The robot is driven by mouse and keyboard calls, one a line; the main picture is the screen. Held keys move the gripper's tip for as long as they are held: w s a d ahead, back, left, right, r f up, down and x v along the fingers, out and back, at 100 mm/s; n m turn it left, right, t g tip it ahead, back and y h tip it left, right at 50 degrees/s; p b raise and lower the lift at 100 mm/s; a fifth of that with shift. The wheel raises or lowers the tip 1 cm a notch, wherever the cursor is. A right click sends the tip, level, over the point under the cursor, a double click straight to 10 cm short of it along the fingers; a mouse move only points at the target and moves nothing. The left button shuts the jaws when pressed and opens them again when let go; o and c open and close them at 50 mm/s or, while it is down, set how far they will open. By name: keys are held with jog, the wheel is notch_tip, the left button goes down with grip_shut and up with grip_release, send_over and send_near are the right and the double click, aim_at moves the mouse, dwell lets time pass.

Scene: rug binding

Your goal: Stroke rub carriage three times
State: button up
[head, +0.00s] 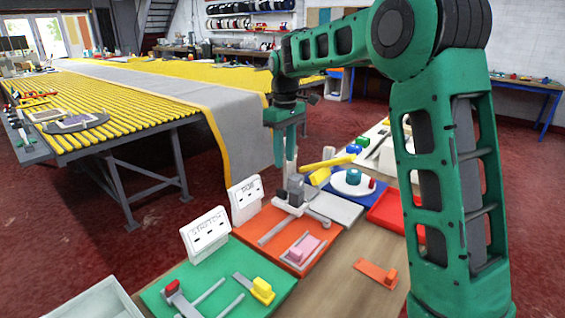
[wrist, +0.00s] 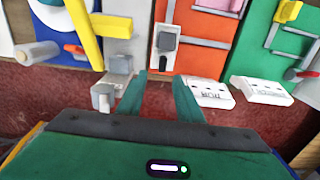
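The orange board (head: 274,227) lies on the bench behind a white sign (head: 245,190) that appears to read RUB. A grey block with a dark upright handle, seemingly the rub carriage (head: 295,188), stands at the board's far end. It also shows in the wrist view (wrist: 165,42), beyond my fingertips. A pink pad (head: 303,248) lies between grey rails on the same board. My gripper (head: 285,148) hangs fingers down above and slightly behind the carriage, apart from it. In the wrist view my gripper (wrist: 160,78) has its fingers spread with nothing between them.
A green board (head: 215,290) with a yellow block and rails lies nearer, by another white sign (head: 206,232). A blue board with a white disc (head: 352,183), a yellow bar (head: 330,162) and a red tray (head: 387,211) lie beyond. A long roller table (head: 130,105) stands left.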

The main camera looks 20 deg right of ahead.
aim_at(282, 190)
jog(key=shift+f, duration=0.1)
jog(key=f, duration=1.1)
jog(key=shift+a+f, duration=0.1)
jog(key=shift+a, duration=0.3)
grip_shut()
